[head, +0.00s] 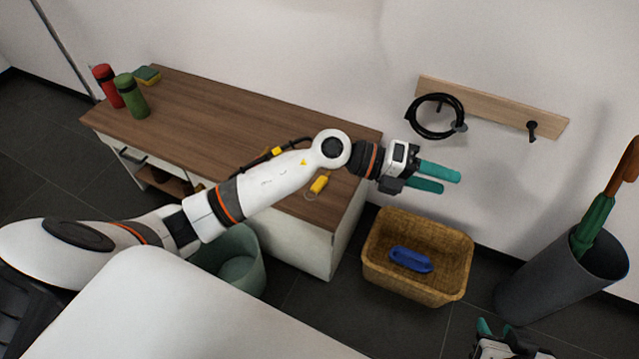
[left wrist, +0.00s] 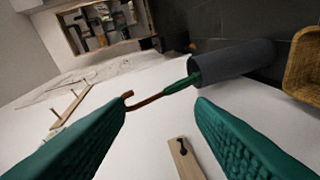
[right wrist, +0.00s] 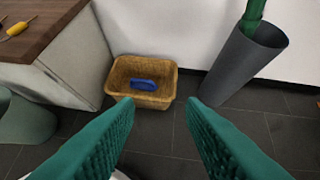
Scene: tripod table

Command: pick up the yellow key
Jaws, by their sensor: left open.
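The yellow key (head: 319,184), with a thin ring at its near end, lies on the wooden top of the cabinet (head: 215,130) near its right front part. It also shows at the upper left of the right wrist view (right wrist: 17,29). My left gripper (head: 450,181) is open and empty, past the cabinet's right end and to the right of the key; its forearm crosses just beside the key in the picture. The key is not seen in the left wrist view. My right gripper (right wrist: 160,102) is open and empty, low at the right in the head view (head: 497,328).
A wicker basket (head: 375,262) holding a blue object (head: 410,259) stands right of the cabinet. A grey umbrella bin (head: 550,285) is farther right. Red (head: 107,86) and green (head: 131,96) bottles and a sponge (head: 147,75) stand at the cabinet's left. A hook rack (head: 495,105) is on the wall.

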